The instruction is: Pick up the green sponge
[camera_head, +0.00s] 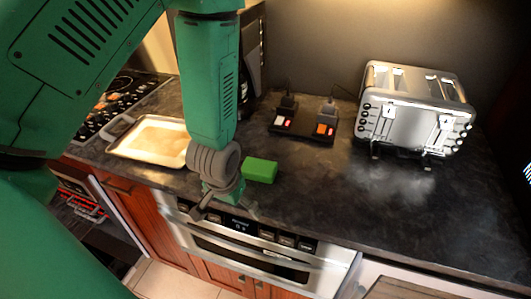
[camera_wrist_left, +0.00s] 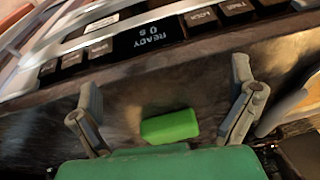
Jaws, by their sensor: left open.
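The green sponge (camera_head: 260,170) is a small bright green block lying on the dark countertop, near its front edge. My left gripper (camera_head: 205,205) hangs beside it, just to its left and nearer the counter's front edge in the head view. In the left wrist view the sponge (camera_wrist_left: 170,127) lies between the two spread fingers of the left gripper (camera_wrist_left: 168,118), apart from both. The left gripper is open and empty. The right gripper is in neither view.
The microwave drawer (camera_head: 240,232) sits under the counter front, its display lit. A tray (camera_head: 150,140) stands left of my arm, beside the stove (camera_head: 115,100). A black device with lit switches (camera_head: 302,126) and a silver toaster (camera_head: 415,110) stand behind. The counter (camera_head: 330,205) right of the sponge is clear.

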